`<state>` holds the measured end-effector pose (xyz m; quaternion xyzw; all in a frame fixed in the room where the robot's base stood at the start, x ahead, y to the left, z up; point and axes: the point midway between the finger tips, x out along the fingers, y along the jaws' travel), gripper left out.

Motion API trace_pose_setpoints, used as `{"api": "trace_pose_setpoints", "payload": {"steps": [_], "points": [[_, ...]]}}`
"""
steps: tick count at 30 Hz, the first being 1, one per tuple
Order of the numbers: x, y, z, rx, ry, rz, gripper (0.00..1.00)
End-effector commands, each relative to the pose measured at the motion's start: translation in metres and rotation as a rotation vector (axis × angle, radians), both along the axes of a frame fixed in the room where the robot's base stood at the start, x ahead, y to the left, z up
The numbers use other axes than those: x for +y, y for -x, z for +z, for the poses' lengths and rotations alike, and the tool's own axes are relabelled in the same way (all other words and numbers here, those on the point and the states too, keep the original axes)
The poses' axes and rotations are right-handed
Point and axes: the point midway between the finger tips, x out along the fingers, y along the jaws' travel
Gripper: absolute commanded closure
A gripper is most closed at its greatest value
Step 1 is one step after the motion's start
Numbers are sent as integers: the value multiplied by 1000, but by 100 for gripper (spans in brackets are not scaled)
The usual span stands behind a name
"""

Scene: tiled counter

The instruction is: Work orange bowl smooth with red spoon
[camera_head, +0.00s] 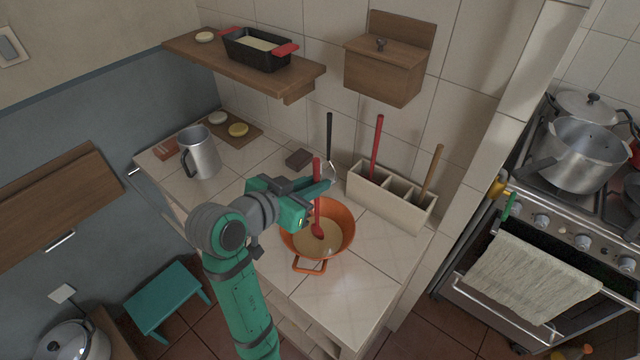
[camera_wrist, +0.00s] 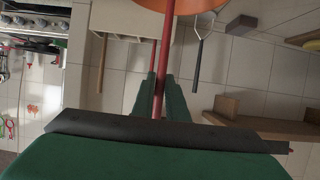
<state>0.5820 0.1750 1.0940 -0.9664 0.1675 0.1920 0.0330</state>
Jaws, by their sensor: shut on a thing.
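The orange bowl (camera_head: 347,243) stands on the tiled counter with a pale, creamy mixture (camera_head: 312,242) in it. My gripper (camera_head: 318,190) is above the bowl, shut on the red spoon (camera_head: 317,210). The spoon is held nearly upright, its head down in the bowl at the mixture. In the wrist view the spoon's red shaft (camera_wrist: 160,88) runs between the fingers (camera_wrist: 160,95) towards the bowl's orange edge (camera_wrist: 185,5).
A cream utensil holder (camera_head: 390,205) stands right of the bowl, with a red-handled tool (camera_head: 376,148) and a wooden-handled one (camera_head: 431,170). A black-handled whisk (camera_head: 329,135) is behind the bowl. A metal mug (camera_head: 200,155) stands left. The counter's front right is clear.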

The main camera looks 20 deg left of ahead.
Motion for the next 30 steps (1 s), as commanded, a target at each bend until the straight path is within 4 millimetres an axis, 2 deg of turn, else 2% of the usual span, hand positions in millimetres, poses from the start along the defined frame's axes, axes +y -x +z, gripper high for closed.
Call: {"api": "trace_pose_setpoints", "payload": {"steps": [30], "points": [[-5, -1, 65, -1, -1, -9, 100]]}}
